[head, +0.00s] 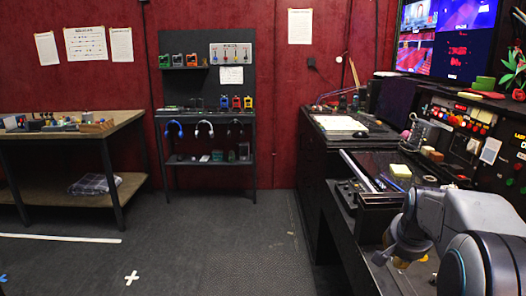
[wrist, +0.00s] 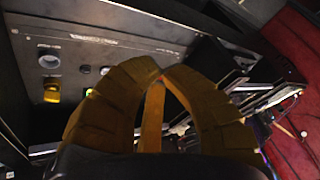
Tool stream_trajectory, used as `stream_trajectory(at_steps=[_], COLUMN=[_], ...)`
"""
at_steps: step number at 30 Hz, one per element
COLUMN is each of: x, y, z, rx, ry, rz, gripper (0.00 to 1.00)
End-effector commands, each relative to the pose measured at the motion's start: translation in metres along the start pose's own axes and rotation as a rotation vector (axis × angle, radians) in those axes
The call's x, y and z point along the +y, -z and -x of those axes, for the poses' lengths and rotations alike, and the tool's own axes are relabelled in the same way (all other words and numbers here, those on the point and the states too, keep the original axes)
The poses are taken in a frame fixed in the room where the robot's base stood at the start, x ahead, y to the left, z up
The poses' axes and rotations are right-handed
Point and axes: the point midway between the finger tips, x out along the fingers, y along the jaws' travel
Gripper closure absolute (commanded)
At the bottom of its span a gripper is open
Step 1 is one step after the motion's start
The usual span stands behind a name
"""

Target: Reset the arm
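My arm (head: 460,235) is folded low at the right front of the head view, over the near end of the dark desk. Behind the fingers in the wrist view is a dark panel (wrist: 120,45) with a lit yellow button (wrist: 52,92) and several round pale knobs or buttons.
A control console (head: 470,130) with red and white buttons and monitors (head: 445,40) stand along the right. A workbench (head: 75,135) is at left and a dark rack (head: 207,120) at the back. The middle floor is clear.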

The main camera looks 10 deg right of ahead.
Motion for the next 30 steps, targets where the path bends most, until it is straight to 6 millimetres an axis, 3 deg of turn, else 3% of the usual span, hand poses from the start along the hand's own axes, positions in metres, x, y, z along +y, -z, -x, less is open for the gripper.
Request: stream_trajectory(at_steps=[1, 7, 15, 21, 30], x=[-0.011, -0.024, -0.008, 0.013, 0.033], y=[-0.015, -0.082, -0.165, -0.207, -0.234], z=[0.029, 0.098, 0.173, 0.204, 0.219], rx=[-0.017, -0.093, -0.18, -0.227, -0.257], ry=[0.012, 0.043, 0.09, 0.118, 0.137], rz=[0.064, 0.307, 0.623, 0.8, 0.919], gripper=[1.0, 1.0, 1.0, 1.0, 1.0])
